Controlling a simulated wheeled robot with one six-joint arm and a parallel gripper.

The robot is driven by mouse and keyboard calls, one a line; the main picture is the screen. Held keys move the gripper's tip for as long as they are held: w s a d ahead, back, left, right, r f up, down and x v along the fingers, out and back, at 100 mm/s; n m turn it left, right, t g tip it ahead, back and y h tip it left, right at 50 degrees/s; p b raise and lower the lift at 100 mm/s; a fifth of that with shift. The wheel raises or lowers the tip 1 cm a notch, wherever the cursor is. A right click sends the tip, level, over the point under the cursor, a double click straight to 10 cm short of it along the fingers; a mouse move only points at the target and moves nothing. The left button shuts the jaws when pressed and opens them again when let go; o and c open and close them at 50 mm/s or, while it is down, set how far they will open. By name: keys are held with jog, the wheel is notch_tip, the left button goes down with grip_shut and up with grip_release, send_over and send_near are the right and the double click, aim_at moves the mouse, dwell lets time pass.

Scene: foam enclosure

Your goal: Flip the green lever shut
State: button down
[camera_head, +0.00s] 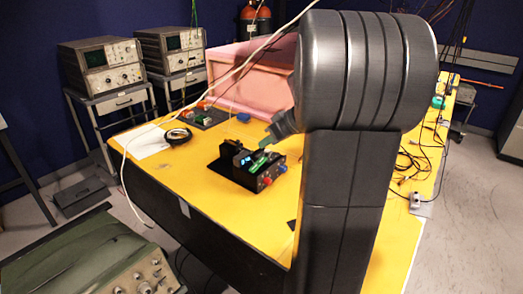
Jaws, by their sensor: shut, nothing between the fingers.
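A black device box (243,173) sits on the yellow table, with a small blue display and red and blue knobs on its right side. A green lever (259,160) shows on top of the box, partly hidden; its exact position is too small to tell. My gripper (268,141) is small in view, just above and to the right of the lever, shut and empty. Whether it touches the lever cannot be told. My large dark arm hides the area to the right of the box.
The yellow table (195,205) is clear in front of the box. A black cable coil (178,136), a small board with coloured parts (203,117) and a blue block (243,117) lie behind it. Pink foam (235,85) stands at the back. Loose cables (413,165) lie at right.

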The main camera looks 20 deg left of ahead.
jog(key=s+d+r, duration=0.2)
jog(key=d+r, duration=0.1)
jog(key=shift+d+r, duration=0.1)
jog(key=shift+r, duration=0.2)
jog(key=shift+f, duration=0.1)
jog(key=p, duration=0.1)
send_over(259, 166)
notch_tip(259, 166, down, 7)
jog(key=shift+r, duration=0.15)
jog(key=w+v, duration=0.1)
jog(key=v, duration=0.6)
jog(key=shift+d+g, duration=0.3)
jog(key=shift+s, duration=0.1)
